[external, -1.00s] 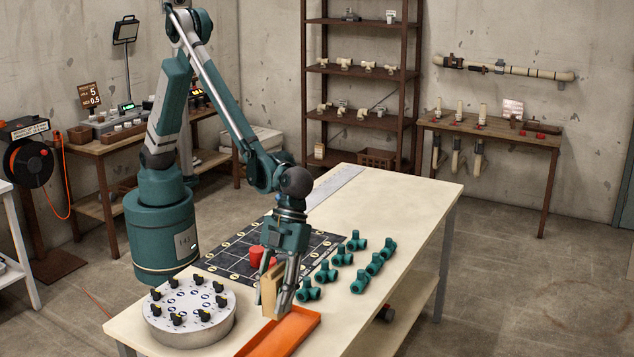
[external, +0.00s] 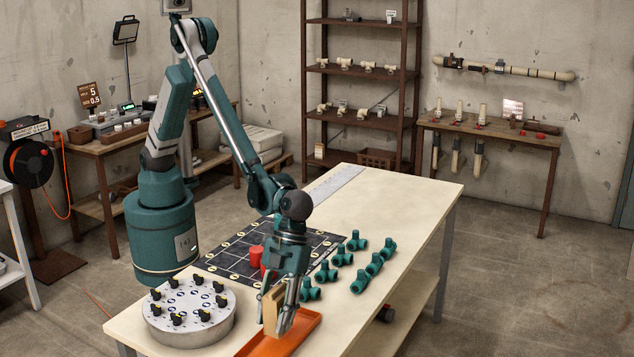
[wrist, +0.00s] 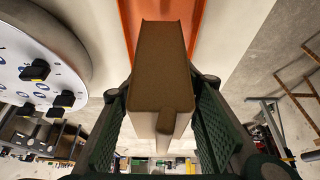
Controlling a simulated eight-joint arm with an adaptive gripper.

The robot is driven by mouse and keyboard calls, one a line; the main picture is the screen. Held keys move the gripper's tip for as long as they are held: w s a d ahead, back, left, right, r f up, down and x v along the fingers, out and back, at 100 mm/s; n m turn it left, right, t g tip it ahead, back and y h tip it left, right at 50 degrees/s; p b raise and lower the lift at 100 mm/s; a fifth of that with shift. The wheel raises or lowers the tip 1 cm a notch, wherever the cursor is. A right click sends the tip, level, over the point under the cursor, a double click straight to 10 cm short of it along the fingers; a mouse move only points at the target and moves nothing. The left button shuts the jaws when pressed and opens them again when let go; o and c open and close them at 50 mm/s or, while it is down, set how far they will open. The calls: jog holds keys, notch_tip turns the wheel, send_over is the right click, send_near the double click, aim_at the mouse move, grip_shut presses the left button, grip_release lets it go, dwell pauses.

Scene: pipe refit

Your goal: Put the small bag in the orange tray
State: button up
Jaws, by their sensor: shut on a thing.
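The small bag (external: 273,308) is a tan, upright, box-shaped packet, held between the fingers of my gripper (external: 281,318). In the wrist view the bag (wrist: 160,75) shows brown and fills the space between the dark green finger pads of my gripper (wrist: 160,125). The orange tray (external: 272,345) lies at the near end of the table. The bag is at the tray's far end, low over it. I cannot tell whether it touches the tray floor. In the wrist view the tray (wrist: 127,22) shows behind the bag.
A round grey dial plate (external: 190,318) with black knobs stands left of the tray. Several green pipe fittings (external: 358,282) stand to the right. The table's (external: 400,215) right side is clear.

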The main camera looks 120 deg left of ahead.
aim_at(283, 287)
dwell(0.3)
jog(key=shift+f, duration=1.85)
jog(key=shift+f+b, duration=0.15)
jog(key=shift+b, duration=0.2)
jog(key=o, duration=1.4)
jog(key=p+v, duration=0.1)
jog(key=v, duration=1.1)
